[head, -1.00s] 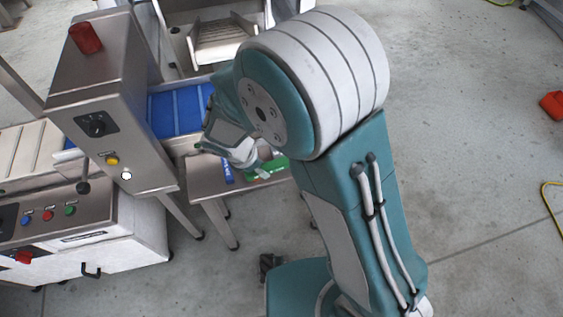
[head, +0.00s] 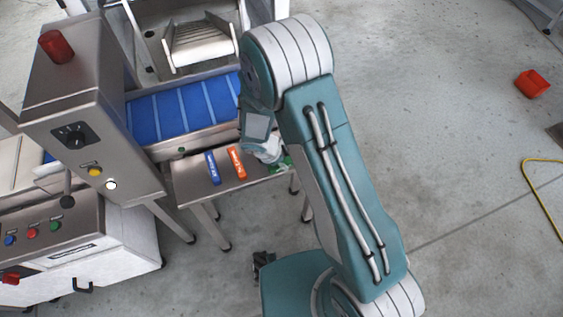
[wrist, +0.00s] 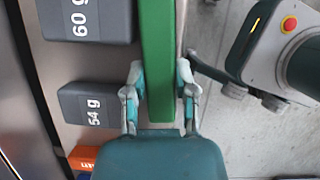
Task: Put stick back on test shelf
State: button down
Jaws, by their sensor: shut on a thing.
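A green stick (wrist: 158,50) runs lengthwise between the fingers of my gripper (wrist: 160,85) in the wrist view. My gripper is shut on it. In the head view my gripper (head: 276,158) is at the right end of the small steel shelf (head: 205,195), and only a bit of the green stick (head: 284,164) shows beside it. The stick lies along the shelf's edge; I cannot tell whether it touches the surface. A blue stick (head: 212,168) and an orange stick (head: 236,163) lie on the shelf to the left. The orange stick's end (wrist: 84,157) also shows in the wrist view.
Dark grey blocks marked 60 g (wrist: 86,18) and 54 g (wrist: 90,104) sit left of the green stick. A blue conveyor belt (head: 185,112) runs behind the shelf. A steel control box (head: 80,120) stands left. Open floor lies right, with a red bin (head: 532,84).

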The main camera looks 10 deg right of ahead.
jog(key=shift+f, duration=0.25)
jog(key=shift+c, duration=2.1)
grip_release()
jog(key=shift+f, duration=0.1)
